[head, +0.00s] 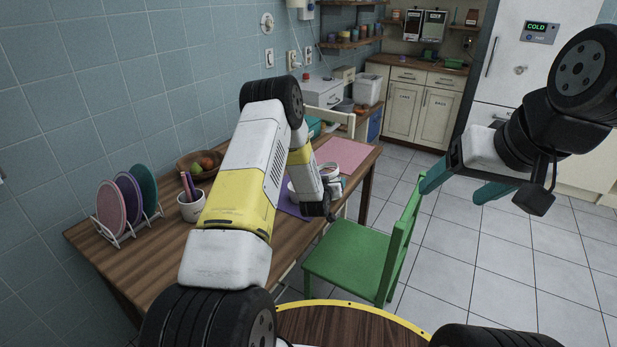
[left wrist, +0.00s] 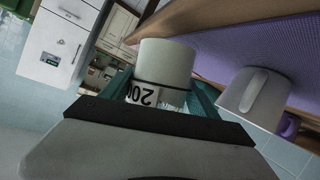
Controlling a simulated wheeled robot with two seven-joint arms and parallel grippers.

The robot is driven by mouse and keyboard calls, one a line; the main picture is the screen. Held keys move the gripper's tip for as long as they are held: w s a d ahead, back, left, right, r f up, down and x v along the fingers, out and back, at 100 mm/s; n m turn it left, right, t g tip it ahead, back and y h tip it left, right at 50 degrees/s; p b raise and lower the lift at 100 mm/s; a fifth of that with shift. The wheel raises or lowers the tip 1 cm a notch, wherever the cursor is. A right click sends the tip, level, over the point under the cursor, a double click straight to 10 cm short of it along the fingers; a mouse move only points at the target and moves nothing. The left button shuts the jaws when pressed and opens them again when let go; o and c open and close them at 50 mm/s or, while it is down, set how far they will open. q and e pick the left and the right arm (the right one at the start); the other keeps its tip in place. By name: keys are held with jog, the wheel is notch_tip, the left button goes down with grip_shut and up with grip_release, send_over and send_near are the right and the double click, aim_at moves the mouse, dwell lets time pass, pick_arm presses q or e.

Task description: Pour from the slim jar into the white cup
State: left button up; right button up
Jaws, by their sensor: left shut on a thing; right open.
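A white cylindrical vessel with a dark "200" marking, apparently the slim jar (left wrist: 165,62), is between the teal fingers of my left gripper (left wrist: 165,97), which is shut on it. In the head view my left gripper (head: 336,184) is over the table's right part, partly hidden by my arm; a white rim shows beside it. The white cup (left wrist: 250,97), with its handle facing the camera, stands on the purple mat, beside and apart from the held jar in the left wrist view. The jar's contents are hidden. My right gripper (head: 462,185) is open and empty, over the floor.
The purple mat (head: 288,208) and a pink mat (head: 343,154) lie on the wooden table (head: 150,262). A plate rack (head: 128,232), a pencil-holding mug (head: 191,208) and a fruit bowl (head: 186,168) stand at left. A green chair (head: 352,258) is at the table's right.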

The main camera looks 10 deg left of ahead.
aim_at(329, 168)
pick_arm(q)
jog(key=shift+a+r+n, duration=0.15)
jog(key=shift+a+n, duration=0.1)
jog(key=shift+n, duration=0.15)
jog(key=shift+s+a+r+n+t+h, duration=0.1)
jog(key=shift+a+r+n+t+h, duration=0.2)
jog(key=shift+a+r+n+h, duration=0.4)
jog(key=shift+a+r+n+t+h, duration=0.25)
jog(key=shift+r+n, duration=0.25)
jog(key=shift+r, duration=0.35)
jog(key=shift+d, duration=0.15)
jog(key=shift+n+t+h, duration=0.25)
jog(key=shift+n, duration=0.35)
jog(key=shift+r+n+t+p, duration=0.3)
jog(key=shift+r+n+p, duration=0.1)
jog(key=shift+r+n, duration=0.25)
dwell(1.1)
jog(key=shift+f+n+h+p, duration=0.25)
jog(key=shift+n+h+p, duration=0.15)
jog(key=shift+n, duration=0.35)
dwell(1.7)
jog(key=shift+r+n+t, duration=0.2)
jog(key=shift+n+t, duration=0.1)
dwell(0.8)
